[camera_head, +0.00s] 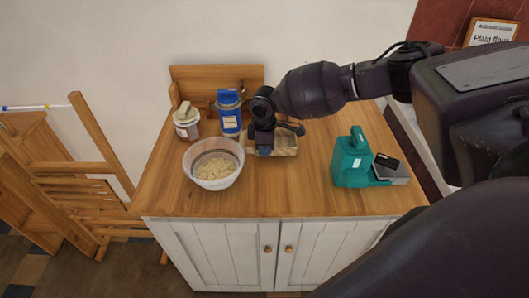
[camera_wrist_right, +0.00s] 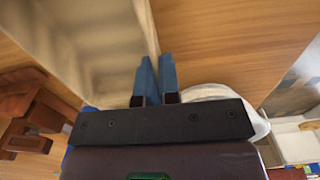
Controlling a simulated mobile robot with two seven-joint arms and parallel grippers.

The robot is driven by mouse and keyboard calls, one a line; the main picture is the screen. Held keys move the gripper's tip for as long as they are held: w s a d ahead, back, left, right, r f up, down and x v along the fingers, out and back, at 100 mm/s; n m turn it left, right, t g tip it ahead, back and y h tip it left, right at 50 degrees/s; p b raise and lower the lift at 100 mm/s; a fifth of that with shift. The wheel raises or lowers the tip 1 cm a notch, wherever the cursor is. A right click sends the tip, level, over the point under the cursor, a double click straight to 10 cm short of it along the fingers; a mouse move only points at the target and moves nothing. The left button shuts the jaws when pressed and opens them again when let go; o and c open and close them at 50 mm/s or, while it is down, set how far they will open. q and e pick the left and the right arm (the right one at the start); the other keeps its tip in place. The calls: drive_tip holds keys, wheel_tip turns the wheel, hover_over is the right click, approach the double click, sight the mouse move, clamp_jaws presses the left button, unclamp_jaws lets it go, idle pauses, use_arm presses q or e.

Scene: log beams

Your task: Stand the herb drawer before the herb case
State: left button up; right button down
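A pale, shallow, open wooden box (camera_head: 285,147), which looks like the herb drawer, is on or just above the wooden counter, right of the white bowl. My right gripper (camera_head: 265,150) points down at its left end and hides part of it. In the right wrist view its pale interior (camera_wrist_right: 90,45) fills the upper left. There the right gripper's blue fingers (camera_wrist_right: 156,80) are close together, one on each side of the box's wall, gripping it. I cannot pick out the herb case for sure. My left gripper is out of view.
A bowl of pale flakes (camera_head: 215,175), a lidded jar (camera_head: 187,122) and a blue container (camera_head: 229,112) stand left of the box. A teal container (camera_head: 352,160) and a small grey device (camera_head: 390,170) stand right. The counter's front (camera_head: 270,200) is clear.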

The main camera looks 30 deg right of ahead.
drive_tip(key=shift+f, duration=0.95)
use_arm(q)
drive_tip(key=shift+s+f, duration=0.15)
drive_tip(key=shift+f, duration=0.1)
use_arm(e)
drive_tip(key=shift+r, duration=0.1)
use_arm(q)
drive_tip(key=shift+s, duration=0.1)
use_arm(e)
drive_tip(key=c, duration=1.3)
unclamp_jaws()
drive_tip(key=shift+c, duration=0.2)
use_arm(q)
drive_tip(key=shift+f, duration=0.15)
